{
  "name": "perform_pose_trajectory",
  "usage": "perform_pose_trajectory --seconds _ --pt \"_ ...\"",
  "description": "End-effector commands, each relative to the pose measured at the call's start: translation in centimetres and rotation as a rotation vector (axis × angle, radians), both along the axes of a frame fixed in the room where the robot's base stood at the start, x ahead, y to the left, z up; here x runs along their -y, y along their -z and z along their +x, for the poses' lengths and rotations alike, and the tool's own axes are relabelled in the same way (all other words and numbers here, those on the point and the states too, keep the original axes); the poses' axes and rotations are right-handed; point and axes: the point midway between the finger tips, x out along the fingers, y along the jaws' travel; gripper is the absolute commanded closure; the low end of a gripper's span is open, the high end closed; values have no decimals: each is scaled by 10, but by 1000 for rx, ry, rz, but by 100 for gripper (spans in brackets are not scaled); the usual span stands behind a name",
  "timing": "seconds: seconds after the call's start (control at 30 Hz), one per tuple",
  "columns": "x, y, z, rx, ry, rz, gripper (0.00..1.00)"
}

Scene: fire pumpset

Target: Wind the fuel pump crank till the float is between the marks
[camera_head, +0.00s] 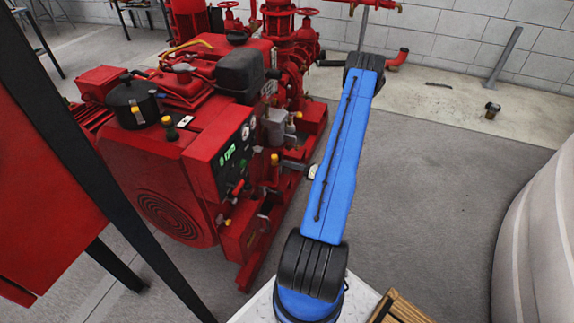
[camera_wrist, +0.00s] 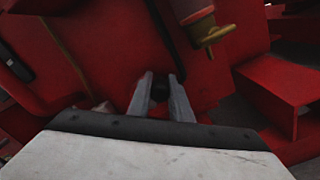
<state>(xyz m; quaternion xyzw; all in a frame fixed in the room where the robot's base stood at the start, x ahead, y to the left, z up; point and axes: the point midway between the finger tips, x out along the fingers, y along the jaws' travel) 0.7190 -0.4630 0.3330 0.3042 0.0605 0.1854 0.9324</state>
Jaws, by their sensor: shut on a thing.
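In the wrist view my gripper (camera_wrist: 158,88) has its two grey fingers on either side of a small dark knob (camera_wrist: 159,92), which looks like the crank's handle. The fingers are shut on it, against a red panel. The crank's arm and pivot are hidden or too dark to tell. In the head view my blue arm reaches over to the right side of the red pumpset (camera_head: 150,165); a pale bit of the wrist shows beside the arm, and the fingertips are hidden. I cannot make out the float or its marks in either view.
A brass-coloured fitting with a red body (camera_wrist: 208,32) is close above right of the fingers. A red box-like bracket (camera_wrist: 285,95) stands to the right. The engine's control panel (camera_head: 232,150) shows green digits. The grey floor (camera_head: 430,170) right of the arm is clear.

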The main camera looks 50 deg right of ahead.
Motion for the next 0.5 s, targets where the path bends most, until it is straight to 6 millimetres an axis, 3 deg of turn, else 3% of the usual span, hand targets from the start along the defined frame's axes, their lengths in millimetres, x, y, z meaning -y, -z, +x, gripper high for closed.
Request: perform_pose_trajectory --seconds 0.5 --pt "11 21 4 -186 1 451 100"
